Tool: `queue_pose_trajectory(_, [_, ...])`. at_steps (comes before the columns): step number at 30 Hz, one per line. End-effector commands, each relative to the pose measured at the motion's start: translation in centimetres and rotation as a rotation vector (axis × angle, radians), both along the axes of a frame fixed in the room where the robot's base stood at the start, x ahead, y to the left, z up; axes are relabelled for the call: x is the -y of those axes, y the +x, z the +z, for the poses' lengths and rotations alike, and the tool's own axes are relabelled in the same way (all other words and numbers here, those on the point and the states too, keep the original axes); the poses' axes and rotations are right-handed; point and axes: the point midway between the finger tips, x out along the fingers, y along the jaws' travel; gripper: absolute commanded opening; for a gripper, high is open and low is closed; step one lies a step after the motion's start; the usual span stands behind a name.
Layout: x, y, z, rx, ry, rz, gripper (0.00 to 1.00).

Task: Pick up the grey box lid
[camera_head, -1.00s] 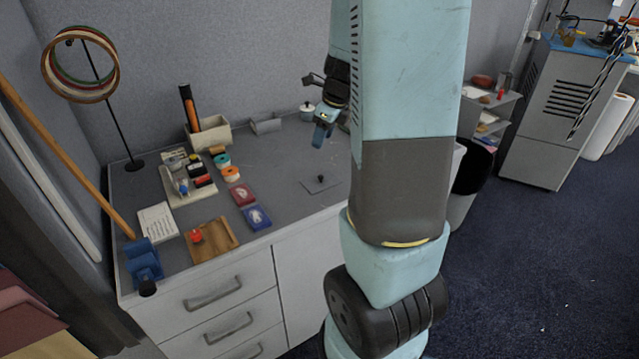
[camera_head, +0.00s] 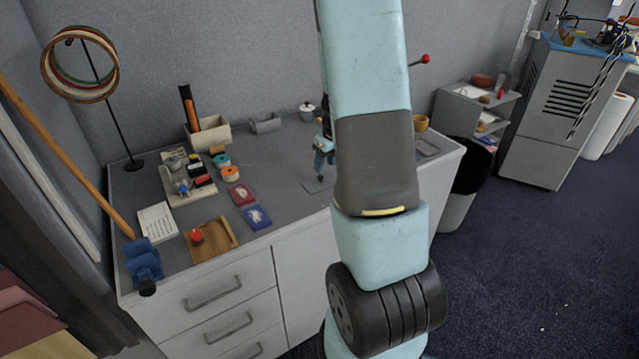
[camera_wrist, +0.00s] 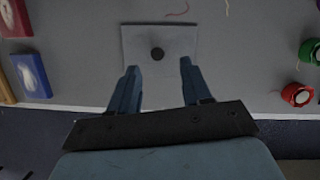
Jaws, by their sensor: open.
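The grey box lid is a flat grey square with a dark round knob at its centre. It lies on the grey table in the wrist view (camera_wrist: 178,42), and partly shows in the head view (camera_head: 308,186). My gripper (camera_wrist: 159,67) is open and empty, its two blue fingers spread to either side of the lid's near part in the wrist view, with the knob between and just beyond the tips. In the head view my gripper (camera_head: 322,166) is pointing down over the lid, partly hidden by my arm. The exact height gap is unclear.
Red and blue cards (camera_head: 257,217) lie left of the lid, by a wooden tray (camera_head: 220,236). Red and green round items (camera_wrist: 297,94) are at the right in the wrist view. A small white pot (camera_head: 307,112) stands behind. The table edge (camera_wrist: 80,108) is close in front.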

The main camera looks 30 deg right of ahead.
Motion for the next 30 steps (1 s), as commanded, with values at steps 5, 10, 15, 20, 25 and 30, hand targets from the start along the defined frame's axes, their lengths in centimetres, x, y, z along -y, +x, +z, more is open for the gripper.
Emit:
queue_pose_trajectory(5, [-0.1, 0.2, -1.0, -0.001, 0.000, -0.001, 0.48])
queue_pose_trajectory(10, [-0.5, 0.7, -3.3, -0.003, 0.002, -0.002, 0.48])
queue_pose_trajectory(15, [-0.6, 1.2, -4.8, 0.000, 0.001, 0.000, 0.48])
queue_pose_trajectory(20, [-0.6, 1.3, -5.2, 0.000, -0.001, 0.000, 0.48])
queue_pose_trajectory(25, [-0.6, 1.3, -5.2, 0.000, -0.001, 0.000, 0.48])
queue_pose_trajectory(30, [-0.6, 1.3, -5.2, 0.000, -0.001, 0.000, 0.32])
